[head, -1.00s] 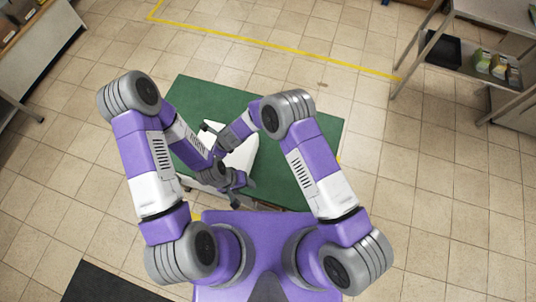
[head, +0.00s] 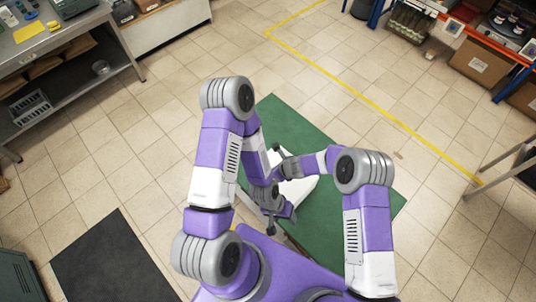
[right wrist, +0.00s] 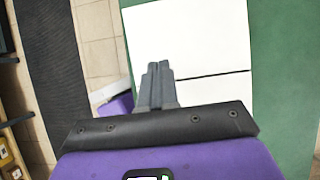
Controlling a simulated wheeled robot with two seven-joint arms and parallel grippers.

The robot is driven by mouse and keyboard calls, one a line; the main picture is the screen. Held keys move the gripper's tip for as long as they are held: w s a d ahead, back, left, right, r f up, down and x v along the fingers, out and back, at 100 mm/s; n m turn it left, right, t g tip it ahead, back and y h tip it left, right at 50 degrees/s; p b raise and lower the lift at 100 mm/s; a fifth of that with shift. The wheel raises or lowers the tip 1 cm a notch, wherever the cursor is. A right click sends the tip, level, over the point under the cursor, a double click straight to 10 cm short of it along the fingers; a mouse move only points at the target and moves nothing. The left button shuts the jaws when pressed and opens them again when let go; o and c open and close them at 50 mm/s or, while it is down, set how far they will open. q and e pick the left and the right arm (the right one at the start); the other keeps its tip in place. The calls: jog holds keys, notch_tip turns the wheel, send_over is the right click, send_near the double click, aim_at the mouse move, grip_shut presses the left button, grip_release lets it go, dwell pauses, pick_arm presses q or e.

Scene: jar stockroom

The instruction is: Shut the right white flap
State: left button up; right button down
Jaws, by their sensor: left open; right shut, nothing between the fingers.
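A white thing with flat panels (head: 300,188) lies on the green table (head: 338,215), largely covered by my arms in the head view. In the right wrist view, two white panels, an upper one (right wrist: 200,38) and a lower one (right wrist: 222,90), meet at a thin dark gap. I cannot tell which panel is the right flap or how far it stands open. My right gripper (right wrist: 158,85) is shut and empty, over the white panels in that picture; contact cannot be told. My left gripper (head: 281,220) is open, at the near side of the white thing.
The green table is bare at its far end and right side. A dark mat (head: 115,262) lies on the tiled floor at left. A grey workbench (head: 60,35) stands at upper left. Shelves with cardboard boxes (head: 480,63) stand at upper right.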

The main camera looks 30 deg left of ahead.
jog(key=w+a+r+p, duration=0.1)
jog(key=a+r, duration=0.5)
jog(key=r, duration=0.3)
jog(key=shift+w+a+r, duration=0.4)
jog(key=shift+s, duration=0.1)
